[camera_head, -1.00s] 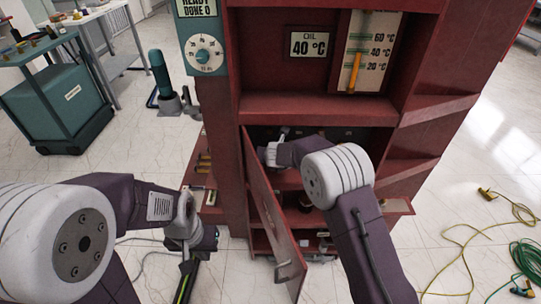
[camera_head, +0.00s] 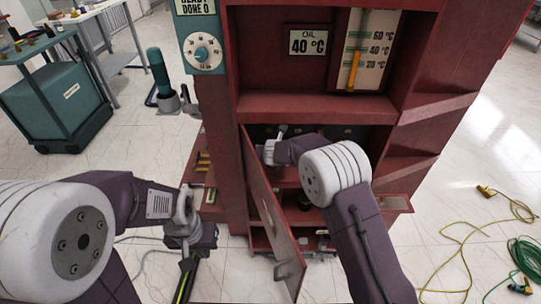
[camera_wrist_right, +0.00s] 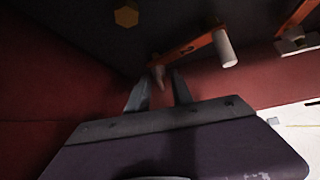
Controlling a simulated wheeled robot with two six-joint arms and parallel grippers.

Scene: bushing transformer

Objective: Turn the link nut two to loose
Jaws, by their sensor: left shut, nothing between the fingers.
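In the right wrist view, an orange link bar (camera_wrist_right: 190,47) crosses the dark back of the compartment, with a pale cylinder (camera_wrist_right: 228,48) at its right part. A small pinkish stub shows at the bar's left end, between or just beyond my right gripper's fingers (camera_wrist_right: 160,78). The fingers stand apart; I cannot tell whether they touch it. An orange hexagonal nut (camera_wrist_right: 126,17) sits on the dark panel, up and left of the fingers. I cannot tell which part is link nut two. My left gripper (camera_head: 184,284) hangs shut and empty outside the cabinet.
My right arm reaches into the red cabinet (camera_head: 318,106) beside its open door (camera_head: 268,215). A dial (camera_head: 203,54) and an oil display reading 40 °C (camera_head: 308,42) are above. A yellow cable (camera_head: 462,255) and green hose (camera_head: 524,254) lie on the floor at right.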

